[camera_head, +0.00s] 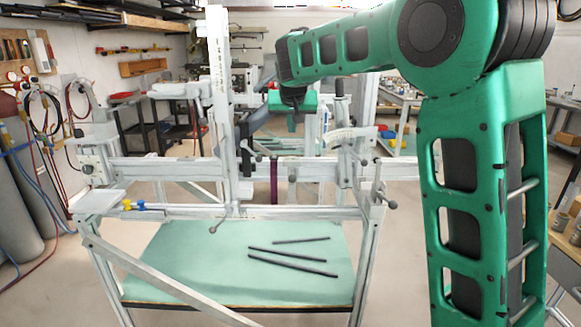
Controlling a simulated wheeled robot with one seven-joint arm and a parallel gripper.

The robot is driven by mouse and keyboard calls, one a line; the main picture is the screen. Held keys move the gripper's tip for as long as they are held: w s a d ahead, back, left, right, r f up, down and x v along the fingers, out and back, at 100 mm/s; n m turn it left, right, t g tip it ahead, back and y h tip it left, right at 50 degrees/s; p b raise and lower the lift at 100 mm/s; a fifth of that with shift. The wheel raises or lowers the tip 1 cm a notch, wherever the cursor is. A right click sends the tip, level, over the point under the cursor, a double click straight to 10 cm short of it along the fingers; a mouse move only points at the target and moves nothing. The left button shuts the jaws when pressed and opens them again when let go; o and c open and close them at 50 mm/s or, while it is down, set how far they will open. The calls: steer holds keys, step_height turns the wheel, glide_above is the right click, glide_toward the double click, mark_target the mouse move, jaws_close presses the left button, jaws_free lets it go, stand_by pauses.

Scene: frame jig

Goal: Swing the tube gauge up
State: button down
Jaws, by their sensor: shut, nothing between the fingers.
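The white metal frame jig (140,170) stands in front of me, with a tall upright post (218,110) at its left and a horizontal beam across it. A dark maroon bar (274,182) hangs upright at the middle of the beam; I cannot tell for sure whether it is the tube gauge. A white curved plate (350,134) sits at the right part of the jig. My gripper (291,124) points down above the middle of the jig, over the maroon bar and apart from it as far as I see. Its fingers are small here; it is shut and empty.
Black-knobbed clamp levers (391,204) stick out at the jig's right. A green lower shelf (200,255) holds several dark rods (292,262). Blue and yellow small parts (134,206) lie at the left front. Gas cylinders (20,190) stand far left.

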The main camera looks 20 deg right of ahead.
steer(key=shift+w+d+r, duration=0.1)
steer(key=shift+w+d, duration=0.1)
steer(key=shift+w, duration=0.4)
steer(key=shift+w+d+r, duration=0.1)
steer(key=shift+w+d, duration=0.05)
steer(key=shift+w, duration=0.4)
steer(key=shift+w, duration=0.15)
steer(key=shift+w+d+f, duration=0.1)
steer(key=shift+w+d, duration=0.1)
steer(key=shift+w, duration=0.3)
steer(key=shift+w+d, duration=0.2)
steer(key=shift+w, duration=0.25)
steer(key=shift+w+d+f, duration=0.15)
steer(key=shift+w+d, duration=0.05)
steer(key=shift+w, duration=0.35)
steer(key=shift+w+d+f, duration=0.15)
steer(key=shift+w, duration=0.4)
steer(key=c, duration=1.8)
jaws_free()
